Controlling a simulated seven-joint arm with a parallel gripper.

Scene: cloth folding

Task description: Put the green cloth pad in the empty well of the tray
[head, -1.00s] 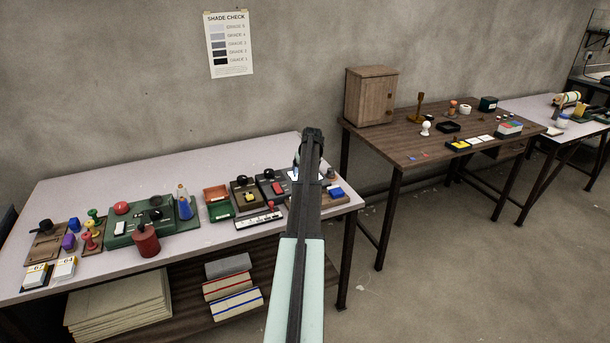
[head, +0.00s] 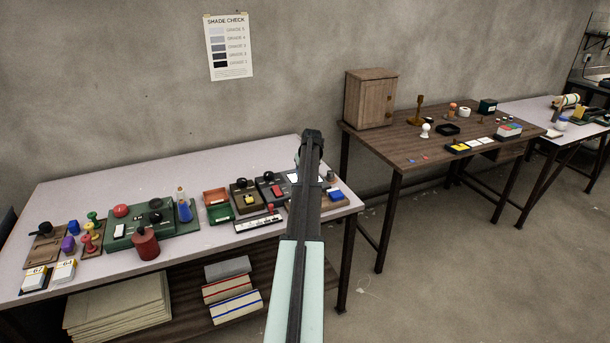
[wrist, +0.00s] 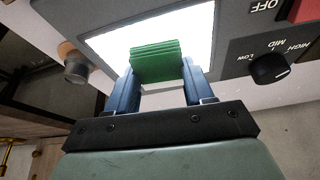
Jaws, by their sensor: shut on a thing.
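The green cloth pad (wrist: 157,62) looks like a layered, folded block. In the wrist view it sits between the two blue fingers of my gripper (wrist: 158,78), which is shut on it. Behind the pad is a bright white panel set in a grey device; I cannot tell how far the pad is from it. In the head view my own arm hides the gripper and the pad. A tray (head: 232,221) stands on the light table, left of my arm. It has a reddish well that looks empty and a green part nearer the front; the green part's contents are unclear.
The device's white panel (wrist: 100,45) and black knob (wrist: 270,68) are close to my gripper. The back of the light table (head: 200,165) is clear.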

